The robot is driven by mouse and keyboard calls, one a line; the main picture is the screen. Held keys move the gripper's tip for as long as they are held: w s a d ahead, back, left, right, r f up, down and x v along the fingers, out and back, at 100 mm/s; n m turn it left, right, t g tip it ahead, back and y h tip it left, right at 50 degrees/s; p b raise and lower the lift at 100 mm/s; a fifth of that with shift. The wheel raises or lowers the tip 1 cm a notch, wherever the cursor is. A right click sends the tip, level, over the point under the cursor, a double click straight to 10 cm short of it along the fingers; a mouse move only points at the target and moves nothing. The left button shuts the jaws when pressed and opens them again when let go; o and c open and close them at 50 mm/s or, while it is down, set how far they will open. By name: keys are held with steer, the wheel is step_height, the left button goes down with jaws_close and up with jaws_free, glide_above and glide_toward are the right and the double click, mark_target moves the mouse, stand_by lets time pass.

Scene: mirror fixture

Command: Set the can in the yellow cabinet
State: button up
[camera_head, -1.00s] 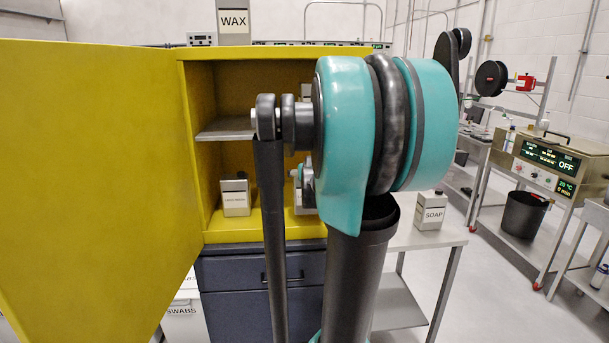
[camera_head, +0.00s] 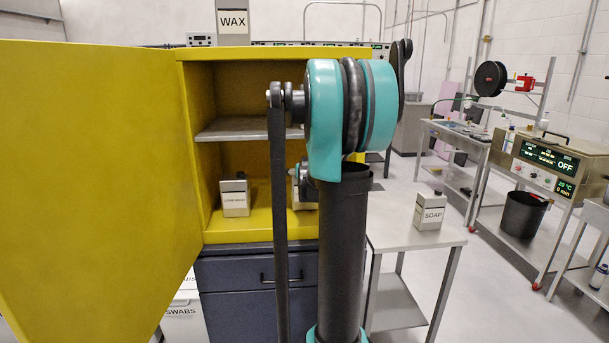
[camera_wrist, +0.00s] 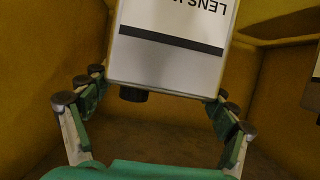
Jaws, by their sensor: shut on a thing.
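The yellow cabinet (camera_head: 190,130) stands open, its door swung out to the left. Its grey inner shelf (camera_head: 235,131) is empty where visible. My gripper (camera_wrist: 160,88) is inside the cabinet, shut on a light can with a black cap and a label starting "LENS W" (camera_wrist: 165,65); the label and cap appear upside down in the wrist view. In the head view my arm mostly hides this can, low in the lower compartment. I cannot tell whether it touches the floor.
Another labelled can (camera_head: 235,197) stands on the cabinet floor to the left. A WAX container (camera_head: 233,22) is on the cabinet top. A SOAP container (camera_head: 430,211) stands on the metal table (camera_head: 400,238) at right. Dark drawers (camera_head: 235,285) are below the cabinet.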

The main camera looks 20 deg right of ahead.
steer(key=shift+f, duration=0.35)
steer(key=o, duration=1.7)
